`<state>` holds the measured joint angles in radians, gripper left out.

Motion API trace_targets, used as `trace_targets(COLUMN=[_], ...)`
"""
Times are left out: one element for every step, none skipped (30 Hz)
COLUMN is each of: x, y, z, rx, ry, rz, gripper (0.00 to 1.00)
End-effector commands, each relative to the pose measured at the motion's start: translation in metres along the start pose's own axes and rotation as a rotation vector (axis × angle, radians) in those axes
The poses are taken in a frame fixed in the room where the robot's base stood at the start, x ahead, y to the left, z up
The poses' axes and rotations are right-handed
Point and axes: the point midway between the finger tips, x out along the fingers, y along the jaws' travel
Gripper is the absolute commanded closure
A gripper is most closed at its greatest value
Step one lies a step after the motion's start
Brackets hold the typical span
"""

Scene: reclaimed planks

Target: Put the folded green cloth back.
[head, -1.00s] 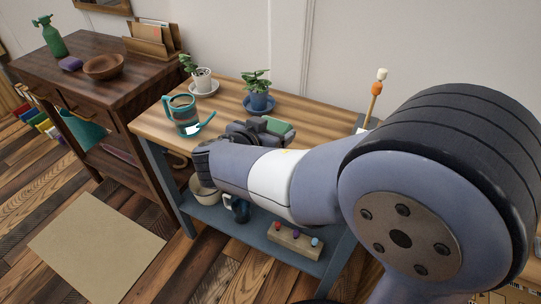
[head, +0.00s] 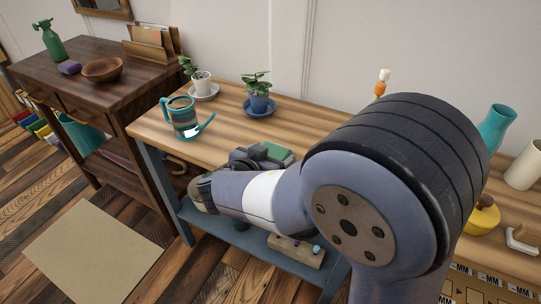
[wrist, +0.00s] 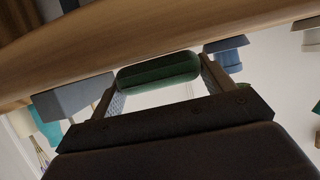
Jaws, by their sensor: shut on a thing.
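The folded green cloth (head: 277,152) is in my gripper, at the front part of the wooden-topped table (head: 228,112) in the head view. In the wrist view the cloth (wrist: 158,71) lies between the two fingers of my gripper (wrist: 162,82), which is shut on it. The wooden tabletop (wrist: 130,38) runs close beside the cloth there. I cannot tell whether the cloth touches the wood. My arm hides part of the table's front and right side.
Potted plants in a white pot (head: 201,84) and a blue pot (head: 260,102) stand behind. A teal vase (head: 496,127) and yellow pot (head: 483,217) are at right.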

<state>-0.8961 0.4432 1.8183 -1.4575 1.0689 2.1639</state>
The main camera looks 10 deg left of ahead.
Motion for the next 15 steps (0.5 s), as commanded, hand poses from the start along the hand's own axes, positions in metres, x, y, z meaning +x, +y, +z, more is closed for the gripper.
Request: trace_targets(x=[0.001,0.0008,0.0004,0.0004,0.0004,0.0004,0.0004,0.0004,0.0004,0.0004,0.0004,0.0004,0.0004,0.0004,0.0004], y=[0.0,0.0,0.0,0.0,0.0,0.0,0.0,0.0,0.0,0.0,0.0,0.0,0.0,0.0,0.0], z=[0.0023,0.0018,0.0009,0.0009,0.0008,0.0009,0.0008,0.0008,0.0008,0.0008,0.0008,0.0008,0.0008,0.0008,0.0008], rx=[0.001,0.0,0.0,0.0,0.0,0.0,0.0,0.0,0.0,0.0,0.0,0.0,0.0,0.0,0.0], ry=[0.0,0.0,0.0,0.0,0.0,0.0,0.0,0.0,0.0,0.0,0.0,0.0,0.0,0.0,0.0], rz=[0.0,0.0,0.0,0.0,0.0,0.0,0.0,0.0,0.0,0.0,0.0,0.0,0.0,0.0,0.0], gripper=[0.48,0.23,0.2,0.17,0.15,0.11,0.09,0.06,0.03,0.02,0.02,0.02,0.02,0.02,0.02])
